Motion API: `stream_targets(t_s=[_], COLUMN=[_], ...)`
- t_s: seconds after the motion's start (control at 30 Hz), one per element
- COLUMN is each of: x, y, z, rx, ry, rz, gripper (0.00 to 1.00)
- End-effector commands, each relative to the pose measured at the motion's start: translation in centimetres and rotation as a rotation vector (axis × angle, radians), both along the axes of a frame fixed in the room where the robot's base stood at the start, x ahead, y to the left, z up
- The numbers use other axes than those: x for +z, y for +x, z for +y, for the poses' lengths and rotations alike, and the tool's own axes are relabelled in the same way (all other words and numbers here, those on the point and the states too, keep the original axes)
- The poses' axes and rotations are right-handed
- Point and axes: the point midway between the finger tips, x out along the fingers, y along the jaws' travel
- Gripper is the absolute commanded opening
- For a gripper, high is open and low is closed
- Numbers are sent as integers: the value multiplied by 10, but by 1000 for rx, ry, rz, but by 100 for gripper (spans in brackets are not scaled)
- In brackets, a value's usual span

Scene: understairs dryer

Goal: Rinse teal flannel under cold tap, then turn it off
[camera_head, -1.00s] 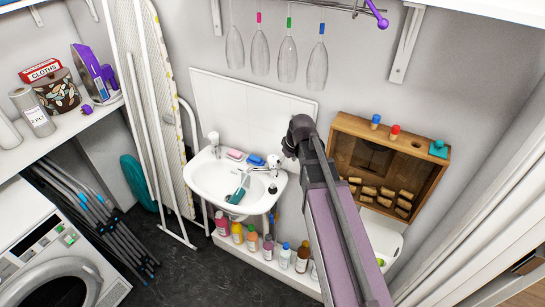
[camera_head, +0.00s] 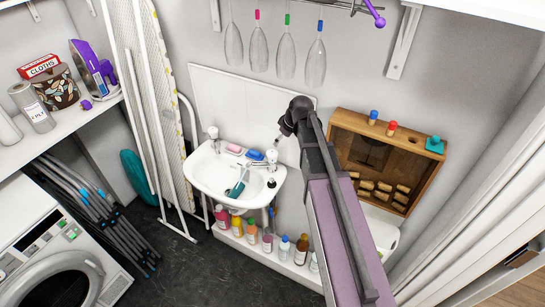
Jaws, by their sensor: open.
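The white basin (camera_head: 203,181) is on the back wall, with a white-topped left tap (camera_head: 213,132) and a white-topped right tap (camera_head: 272,156). Which is cold cannot be told. A small teal item (camera_head: 236,190), perhaps the flannel, is in the basin below the right tap's spout. Running water cannot be made out. My gripper (camera_head: 279,139) is open, just above and right of the right tap, and looks apart from it. My arm partly hides it. No flannel shows in the gripper.
Pink and blue bars (camera_head: 254,155) lie on the basin's back rim. Several bottles (camera_head: 251,232) stand on the ledge below. A wooden cabinet (camera_head: 427,171) is right of my arm. The ironing board (camera_head: 150,90) stands left.

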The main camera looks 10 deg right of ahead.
Motion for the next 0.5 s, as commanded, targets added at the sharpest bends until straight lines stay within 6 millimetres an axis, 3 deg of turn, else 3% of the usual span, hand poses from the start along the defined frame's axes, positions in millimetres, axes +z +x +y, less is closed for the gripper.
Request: stream_targets(t_s=[0.5], x=[-40], y=[12], z=[9], rx=[0], ry=[0], rz=[0], gripper=[83])
